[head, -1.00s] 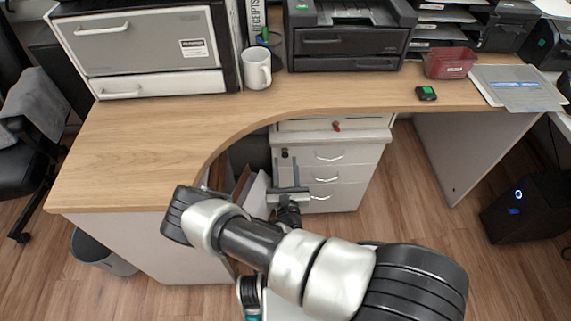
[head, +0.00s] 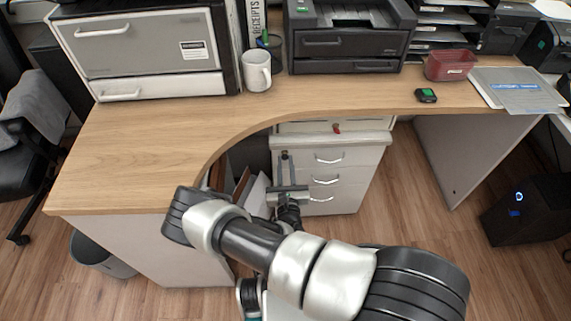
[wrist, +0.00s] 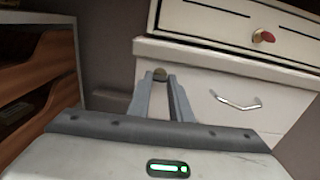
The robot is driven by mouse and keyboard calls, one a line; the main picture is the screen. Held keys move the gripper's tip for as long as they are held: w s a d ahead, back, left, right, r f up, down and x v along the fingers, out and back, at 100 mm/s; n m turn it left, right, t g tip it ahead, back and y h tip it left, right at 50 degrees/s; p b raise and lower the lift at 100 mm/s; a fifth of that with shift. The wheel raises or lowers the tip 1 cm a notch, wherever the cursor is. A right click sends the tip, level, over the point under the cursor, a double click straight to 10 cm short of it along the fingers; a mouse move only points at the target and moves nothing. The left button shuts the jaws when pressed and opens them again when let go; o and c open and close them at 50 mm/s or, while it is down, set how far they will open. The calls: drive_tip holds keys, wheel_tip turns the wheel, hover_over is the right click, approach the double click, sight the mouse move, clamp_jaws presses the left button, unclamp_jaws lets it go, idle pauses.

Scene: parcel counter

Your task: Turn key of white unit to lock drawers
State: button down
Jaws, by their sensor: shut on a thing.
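The white unit (head: 345,172) stands under the desk with several drawers, their fronts flush and shut. The key (wrist: 159,74), a small dark olive round head, is at the upper left of its front. My gripper (wrist: 163,80) is shut on the key, its two grey fingers meeting around the head. In the head view my gripper (head: 285,158) reaches up to the unit's upper left corner. The fingers hide most of the key and the lock, and I cannot tell how far it is turned.
A separate shallow drawer (wrist: 225,22) above the unit has a red-headed key (wrist: 263,36). A curved wooden desk (head: 150,140) overhangs the unit. Brown wooden trays (wrist: 40,70) stand close on the left. The floor right of the unit is clear.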

drive_tip(key=shift+n, duration=8.3)
drive_tip(key=shift+d, duration=0.1)
drive_tip(key=c, duration=1.6)
unclamp_jaws()
drive_tip(key=shift+s, duration=0.1)
